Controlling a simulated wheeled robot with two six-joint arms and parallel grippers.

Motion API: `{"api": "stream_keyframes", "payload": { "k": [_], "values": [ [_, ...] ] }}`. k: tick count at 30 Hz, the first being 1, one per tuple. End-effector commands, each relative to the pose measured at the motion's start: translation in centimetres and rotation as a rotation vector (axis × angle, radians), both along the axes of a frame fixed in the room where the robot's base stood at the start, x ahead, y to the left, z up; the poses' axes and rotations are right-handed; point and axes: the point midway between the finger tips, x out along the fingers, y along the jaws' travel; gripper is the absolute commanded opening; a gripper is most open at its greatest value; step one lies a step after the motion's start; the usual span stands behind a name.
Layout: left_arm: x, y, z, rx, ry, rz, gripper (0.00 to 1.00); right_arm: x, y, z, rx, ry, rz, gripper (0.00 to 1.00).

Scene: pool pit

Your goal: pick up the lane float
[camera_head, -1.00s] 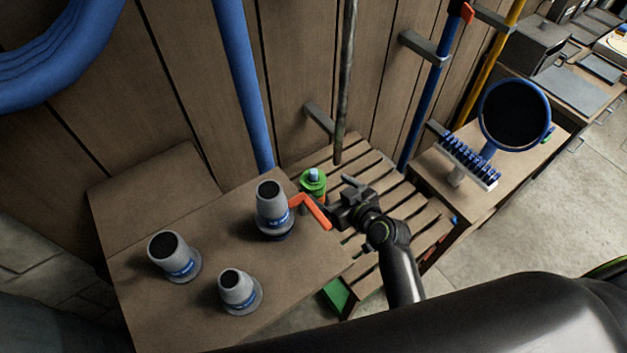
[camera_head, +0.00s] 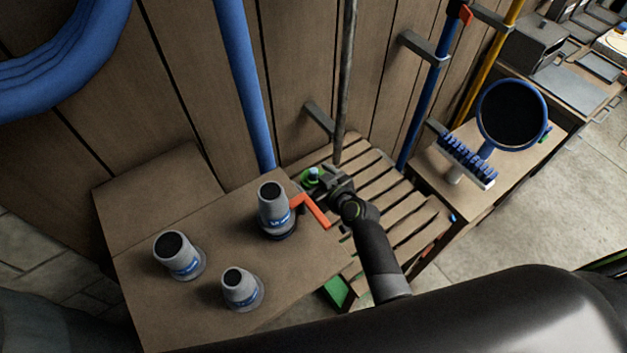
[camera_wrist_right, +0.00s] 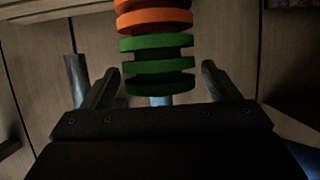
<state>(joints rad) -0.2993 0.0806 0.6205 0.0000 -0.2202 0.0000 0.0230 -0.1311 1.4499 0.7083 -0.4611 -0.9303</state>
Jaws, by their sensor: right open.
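My right gripper (camera_head: 318,184) is open at the float. In the wrist view its two fingers (camera_wrist_right: 160,84) lie on either side of the green discs, with gaps on both sides. My left gripper is not in view.
Several grey cups with blue labels, one of them here (camera_head: 181,256), stand on the wooden table (camera_head: 205,320) at left. An orange angled piece (camera_head: 313,208) lies near its right edge. A grey pole (camera_head: 346,80) rises behind the slatted bench (camera_head: 400,190). A round blue-rimmed object (camera_head: 512,115) stands at right.

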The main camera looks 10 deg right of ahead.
Motion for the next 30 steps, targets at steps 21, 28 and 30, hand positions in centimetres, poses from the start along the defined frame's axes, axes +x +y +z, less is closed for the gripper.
{"api": "stream_keyframes", "payload": {
  "k": [21,28,30],
  "values": [
    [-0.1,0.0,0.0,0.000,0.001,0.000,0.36,0.0,0.0,0.0,0.000,-0.001,0.000,0.31],
    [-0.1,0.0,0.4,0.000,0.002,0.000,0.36,0.0,0.0,1.6,0.000,-0.004,0.002,0.31],
    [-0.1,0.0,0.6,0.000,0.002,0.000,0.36,0.0,0.0,2.8,-0.001,-0.005,0.001,0.31]
  ]
}}
